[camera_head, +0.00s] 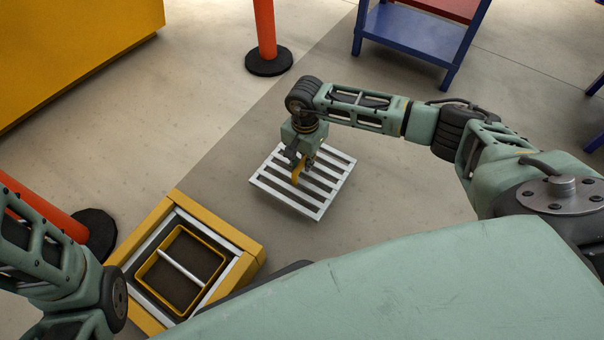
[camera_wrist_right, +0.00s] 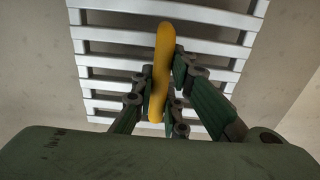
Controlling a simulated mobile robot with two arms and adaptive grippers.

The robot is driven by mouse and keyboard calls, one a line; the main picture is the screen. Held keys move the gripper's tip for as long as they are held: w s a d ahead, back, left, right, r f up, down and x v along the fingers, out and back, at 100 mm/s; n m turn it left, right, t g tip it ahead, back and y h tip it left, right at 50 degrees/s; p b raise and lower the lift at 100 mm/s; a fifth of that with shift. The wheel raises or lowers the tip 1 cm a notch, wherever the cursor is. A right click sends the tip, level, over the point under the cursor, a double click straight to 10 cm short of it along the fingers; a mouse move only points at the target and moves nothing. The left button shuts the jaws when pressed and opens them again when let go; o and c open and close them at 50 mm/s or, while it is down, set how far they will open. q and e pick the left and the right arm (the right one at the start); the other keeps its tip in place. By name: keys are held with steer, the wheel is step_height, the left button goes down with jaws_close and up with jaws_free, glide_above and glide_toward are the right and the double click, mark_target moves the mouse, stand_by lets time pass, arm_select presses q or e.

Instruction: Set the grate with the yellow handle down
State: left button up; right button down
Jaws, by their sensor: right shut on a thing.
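The grate (camera_head: 325,183) is a pale metal frame with several parallel bars, with a yellow handle (camera_head: 296,172) on it. My right gripper (camera_head: 301,163) is shut on the yellow handle from above. In the right wrist view the handle (camera_wrist_right: 163,60) runs between the fingers of my right gripper (camera_wrist_right: 159,95), with the grate's bars (camera_wrist_right: 110,34) behind it. The grate looks level over the grey floor. I cannot tell whether it touches the floor. My left arm shows at the left edge of the head view; its gripper is out of frame.
A yellow-framed box (camera_head: 247,262) with a dark opening and a pale crossbar stands at lower left. An orange post (camera_head: 265,30) with a black base stands behind, another (camera_head: 97,232) at left. A blue table (camera_head: 415,32) is at the back. Floor around the grate is clear.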

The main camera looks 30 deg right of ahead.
steer(key=shift+w+a+f, duration=0.15)
steer(key=shift+w+a, duration=0.1)
steer(key=shift+w, duration=0.1)
step_height(320, 180, down, 4)
steer(key=b, duration=0.3)
steer(key=shift+b, duration=0.35)
steer(key=c, duration=2.2)
jaws_free()
steer(key=shift+s, duration=0.1)
steer(key=o, duration=0.4)
steer(key=shift+o, duration=0.2)
